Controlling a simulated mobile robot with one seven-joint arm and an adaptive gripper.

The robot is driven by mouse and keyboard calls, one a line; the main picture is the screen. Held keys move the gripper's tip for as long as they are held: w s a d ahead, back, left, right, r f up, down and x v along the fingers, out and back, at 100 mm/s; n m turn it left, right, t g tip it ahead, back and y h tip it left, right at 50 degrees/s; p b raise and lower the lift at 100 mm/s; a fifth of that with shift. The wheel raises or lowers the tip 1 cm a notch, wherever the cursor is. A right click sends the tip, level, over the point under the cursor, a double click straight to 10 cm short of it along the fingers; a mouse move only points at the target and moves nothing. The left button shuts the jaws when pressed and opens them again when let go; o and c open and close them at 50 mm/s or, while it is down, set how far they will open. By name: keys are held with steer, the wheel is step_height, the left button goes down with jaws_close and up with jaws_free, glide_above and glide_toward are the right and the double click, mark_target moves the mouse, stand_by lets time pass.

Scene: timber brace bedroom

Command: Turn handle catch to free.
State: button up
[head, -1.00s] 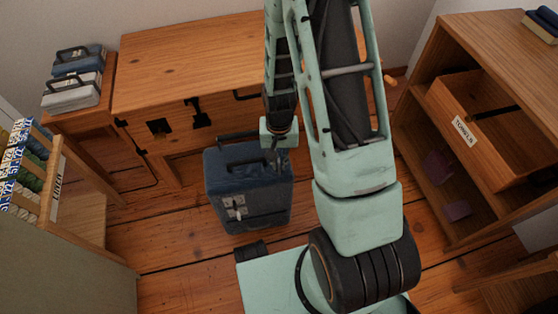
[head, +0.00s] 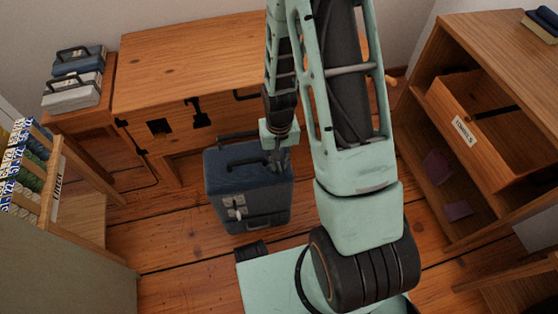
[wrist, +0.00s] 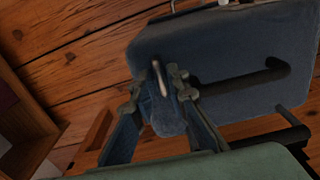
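A dark blue suitcase (head: 248,205) stands upright on the floor, and its top fills much of the wrist view (wrist: 225,50). A black carry handle (wrist: 240,90) lies across that top. A small metal catch (wrist: 159,78) sticks up from a blue rounded piece beside the handle. My gripper (wrist: 157,84) is open, with one fingertip on each side of the catch and a visible gap between them. Contact with the catch cannot be told. In the head view my gripper (head: 279,161) is at the suitcase's top right corner, its fingertips hard to make out.
A wooden desk (head: 190,55) stands behind the suitcase. A shelf unit (head: 440,190) with a labelled drawer is on the right. A rack (head: 45,185) and a side table (head: 95,120) with cases are on the left. Bare floor lies left of the suitcase.

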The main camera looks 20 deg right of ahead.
mark_target(279, 164)
steer(key=shift+o, duration=0.8)
steer(key=shift+w+r, duration=0.1)
steer(key=shift+r, duration=0.4)
step_height(279, 164, up, 11)
